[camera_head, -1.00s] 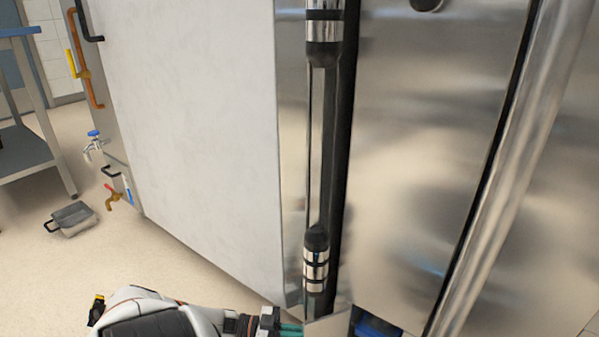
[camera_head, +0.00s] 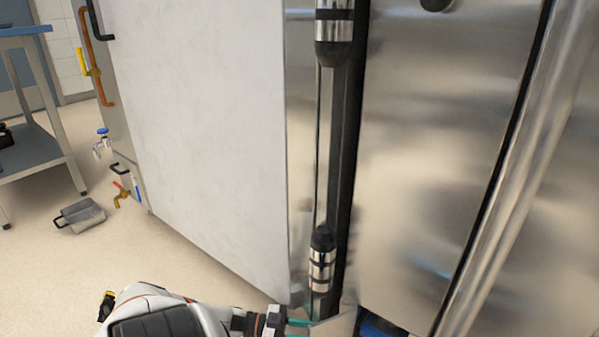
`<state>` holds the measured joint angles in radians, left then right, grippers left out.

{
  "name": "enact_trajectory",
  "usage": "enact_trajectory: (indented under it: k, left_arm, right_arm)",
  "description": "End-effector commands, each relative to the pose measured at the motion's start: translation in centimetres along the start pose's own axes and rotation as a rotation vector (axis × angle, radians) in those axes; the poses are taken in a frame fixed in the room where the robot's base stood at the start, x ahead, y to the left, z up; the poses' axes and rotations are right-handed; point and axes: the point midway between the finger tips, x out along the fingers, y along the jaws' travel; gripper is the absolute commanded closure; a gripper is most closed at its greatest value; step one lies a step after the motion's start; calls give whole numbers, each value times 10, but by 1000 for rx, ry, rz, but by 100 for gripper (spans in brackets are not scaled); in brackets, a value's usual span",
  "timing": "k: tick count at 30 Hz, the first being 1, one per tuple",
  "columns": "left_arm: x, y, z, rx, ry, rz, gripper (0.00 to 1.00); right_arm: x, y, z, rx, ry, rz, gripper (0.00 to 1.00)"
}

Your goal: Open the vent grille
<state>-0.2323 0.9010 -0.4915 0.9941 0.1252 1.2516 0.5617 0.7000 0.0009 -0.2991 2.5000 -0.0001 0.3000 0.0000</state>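My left arm comes in at the bottom, and its gripper (camera_head: 298,329) shows teal fingers at the lower edge of a tall metal oven. The fingertips reach a small pale metal panel (camera_head: 338,323) at the bottom edge, cut off by the picture. I cannot tell whether this panel is the vent grille, or whether the fingers grip it, touch it or only overlap it. No slatted grille can be made out. My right gripper is not in view.
A white door panel (camera_head: 205,130) and a vertical handle bar (camera_head: 322,150) stand above my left gripper. A steel front (camera_head: 430,160) is on the right. Taps (camera_head: 103,145), a grey pan (camera_head: 82,216) on the floor and a steel table (camera_head: 30,150) are at left.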

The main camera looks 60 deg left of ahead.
Motion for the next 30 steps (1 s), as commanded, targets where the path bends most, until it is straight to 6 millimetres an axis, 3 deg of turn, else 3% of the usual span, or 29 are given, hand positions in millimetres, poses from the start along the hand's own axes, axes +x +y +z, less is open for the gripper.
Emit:
enact_trajectory:
  k: [5,12,18,30]
  left_arm:
    - [-23,0,1,0,4,2,70]
    - [-74,1,-1,-1,4,2,70]
    - [-104,1,-1,0,1,-1,70]
    - [-115,0,0,-1,-2,-4,70]
  right_arm:
    - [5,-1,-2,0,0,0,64]
    - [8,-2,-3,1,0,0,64]
    - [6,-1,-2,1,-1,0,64]
    - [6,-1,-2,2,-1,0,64]
